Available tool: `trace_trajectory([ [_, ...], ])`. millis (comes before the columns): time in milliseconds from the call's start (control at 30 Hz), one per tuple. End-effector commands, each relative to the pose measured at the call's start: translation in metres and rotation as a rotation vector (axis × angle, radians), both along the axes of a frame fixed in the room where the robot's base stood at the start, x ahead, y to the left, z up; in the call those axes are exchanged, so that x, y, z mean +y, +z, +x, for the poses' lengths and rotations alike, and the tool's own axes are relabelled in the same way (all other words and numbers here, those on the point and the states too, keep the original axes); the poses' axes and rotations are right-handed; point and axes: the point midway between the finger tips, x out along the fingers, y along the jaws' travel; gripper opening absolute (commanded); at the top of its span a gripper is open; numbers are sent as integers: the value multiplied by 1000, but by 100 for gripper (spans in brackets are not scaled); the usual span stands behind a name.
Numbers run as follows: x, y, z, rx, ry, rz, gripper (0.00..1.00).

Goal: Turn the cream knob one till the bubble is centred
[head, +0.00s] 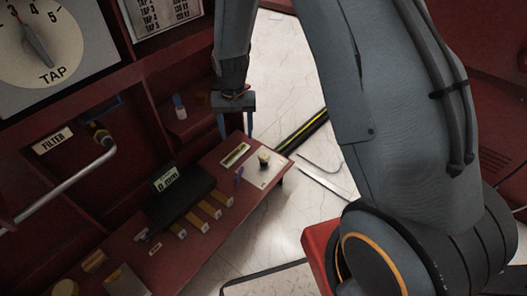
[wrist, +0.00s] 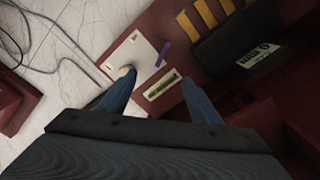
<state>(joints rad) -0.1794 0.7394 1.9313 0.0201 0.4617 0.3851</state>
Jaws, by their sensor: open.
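The cream knob (head: 264,156) stands on a white plate (head: 271,172) near the end of the red bench. In the wrist view the cream knob (wrist: 124,70) is just past the tip of my left-hand finger. A level vial (head: 235,155) with a yellow-green window lies beside the plate. It also shows between my fingers in the wrist view (wrist: 162,86); its bubble is too small to place. My gripper (head: 236,136) is open and empty, fingers pointing down above the bench, to the left of the knob in the head view.
A purple object (head: 238,172) lies at the plate's edge. A black box with a digital display (head: 166,179) and several yellow blocks (head: 209,208) sit further along the bench (head: 135,259). A red cabinet wall with a TAP dial (head: 50,50) rises behind. Pale floor lies beyond the bench end.

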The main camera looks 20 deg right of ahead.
Motion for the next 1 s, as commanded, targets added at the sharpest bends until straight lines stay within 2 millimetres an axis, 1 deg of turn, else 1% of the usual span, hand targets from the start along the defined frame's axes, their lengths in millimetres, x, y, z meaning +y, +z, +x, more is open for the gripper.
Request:
trace_trajectory([
  [33, -20, -22, 12, 9, -57, -3, 58],
  [100, -42, -48, 26, 10, -126, -4, 58],
  [200, -70, -79, 40, 10, -209, -7, 58],
  [300, -91, -103, 48, 10, -270, -9, 58],
  [400, -104, -118, 52, 10, -307, -9, 58],
  [500, -110, -127, 54, 9, -324, -10, 58],
  [633, -111, -141, 54, 10, -327, -9, 58],
  [800, -110, -168, 54, 10, -326, -9, 58],
  [1000, -110, -194, 54, 11, -326, -9, 58],
])
